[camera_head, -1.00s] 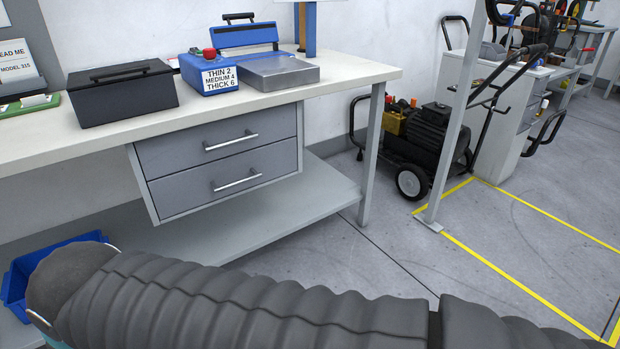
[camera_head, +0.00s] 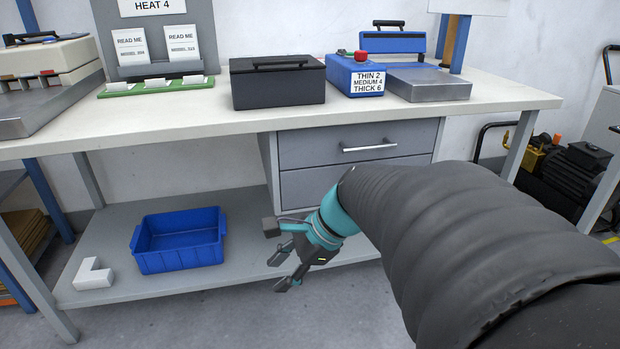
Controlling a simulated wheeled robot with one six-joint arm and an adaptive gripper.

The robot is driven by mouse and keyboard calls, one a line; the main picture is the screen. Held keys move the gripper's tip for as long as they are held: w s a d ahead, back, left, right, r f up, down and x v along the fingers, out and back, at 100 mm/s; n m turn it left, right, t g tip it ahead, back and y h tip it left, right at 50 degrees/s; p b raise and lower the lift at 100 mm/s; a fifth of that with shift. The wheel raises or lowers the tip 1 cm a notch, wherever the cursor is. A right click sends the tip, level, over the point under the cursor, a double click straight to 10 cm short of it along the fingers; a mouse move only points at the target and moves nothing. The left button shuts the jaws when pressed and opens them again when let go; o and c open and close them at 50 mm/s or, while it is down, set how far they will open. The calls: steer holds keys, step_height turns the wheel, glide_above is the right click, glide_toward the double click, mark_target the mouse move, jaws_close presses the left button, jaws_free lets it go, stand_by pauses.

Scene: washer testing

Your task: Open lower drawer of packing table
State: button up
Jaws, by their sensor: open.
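The packing table (camera_head: 200,128) has a grey unit of two drawers under its top. The upper drawer (camera_head: 310,147) is shut, with a silver bar handle (camera_head: 369,146). The lower drawer (camera_head: 308,186) is below it and looks shut. My arm covers much of the lower drawer's front, and its handle is hidden. My gripper (camera_head: 281,275) is low, in front of and below the drawers at their left. Its fingers point down and left, apart and empty. It touches no drawer.
A blue bin (camera_head: 180,262) and a white L-shaped block (camera_head: 93,275) are on the lower shelf (camera_head: 225,282). A black box (camera_head: 277,88), a blue control box (camera_head: 354,77) and a metal scale-like plate (camera_head: 428,84) stand on the tabletop. The floor in front is clear.

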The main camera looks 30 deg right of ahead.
steer(key=w+d+f+m+t+y+b, duration=0.25)
steer(key=w+d+m+t, duration=0.5)
steer(key=d+m, duration=0.75)
steer(key=d+f+m+t+h+b, duration=0.1)
steer(key=d+f+m+t+h, duration=0.15)
steer(key=d+m, duration=0.75)
steer(key=d+f+m+t+h+b, duration=0.1)
steer(key=d+m+t+h, duration=0.25)
steer(key=d+m, duration=0.65)
steer(key=shift+n, duration=0.9)
steer(key=w+b, duration=0.1)
steer(key=w, duration=1.3)
steer(key=shift+a, duration=0.15)
jaws_close()
